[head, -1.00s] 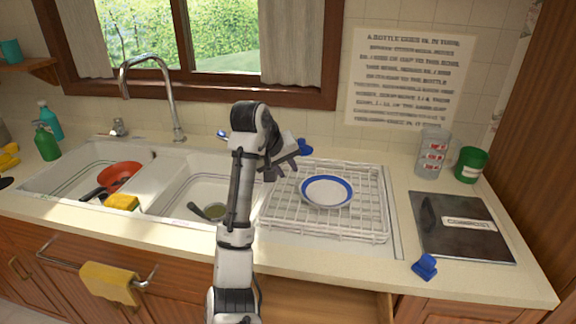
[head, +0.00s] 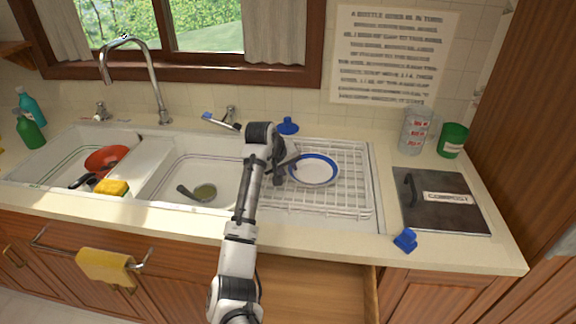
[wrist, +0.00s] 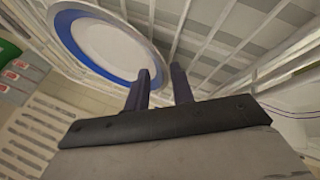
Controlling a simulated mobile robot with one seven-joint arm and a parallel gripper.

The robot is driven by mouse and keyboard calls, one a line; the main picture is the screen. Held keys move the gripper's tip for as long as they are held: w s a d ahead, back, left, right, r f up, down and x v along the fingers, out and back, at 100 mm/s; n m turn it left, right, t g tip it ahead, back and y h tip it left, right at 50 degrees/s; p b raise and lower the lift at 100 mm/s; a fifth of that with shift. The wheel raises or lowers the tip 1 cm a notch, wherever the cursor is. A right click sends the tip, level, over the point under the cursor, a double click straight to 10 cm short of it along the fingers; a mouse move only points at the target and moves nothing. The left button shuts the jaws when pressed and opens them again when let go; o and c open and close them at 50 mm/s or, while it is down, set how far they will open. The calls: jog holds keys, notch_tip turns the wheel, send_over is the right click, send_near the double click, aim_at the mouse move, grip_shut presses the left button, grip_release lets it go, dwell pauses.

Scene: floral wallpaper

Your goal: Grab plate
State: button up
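The plate (head: 314,172) is white with a blue rim and rests on the white wire dish rack (head: 350,205) right of the sinks. In the wrist view, the plate (wrist: 110,45) fills the upper left. My gripper (head: 292,165) is at the plate's left edge in the head view.
A double sink (head: 195,165) with a faucet (head: 150,75) lies to the left. A dark compost lid (head: 445,203), a blue object (head: 405,240), stacked glasses (head: 414,130) and a green cup (head: 452,140) are on the right counter. An open drawer (head: 310,290) juts out below the rack.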

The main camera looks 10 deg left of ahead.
jog(key=shift+w+d+f, duration=0.1)
jog(key=shift+w+f, duration=0.1)
jog(key=shift+f, duration=0.15)
grip_shut()
jog(key=shift+s, duration=0.15)
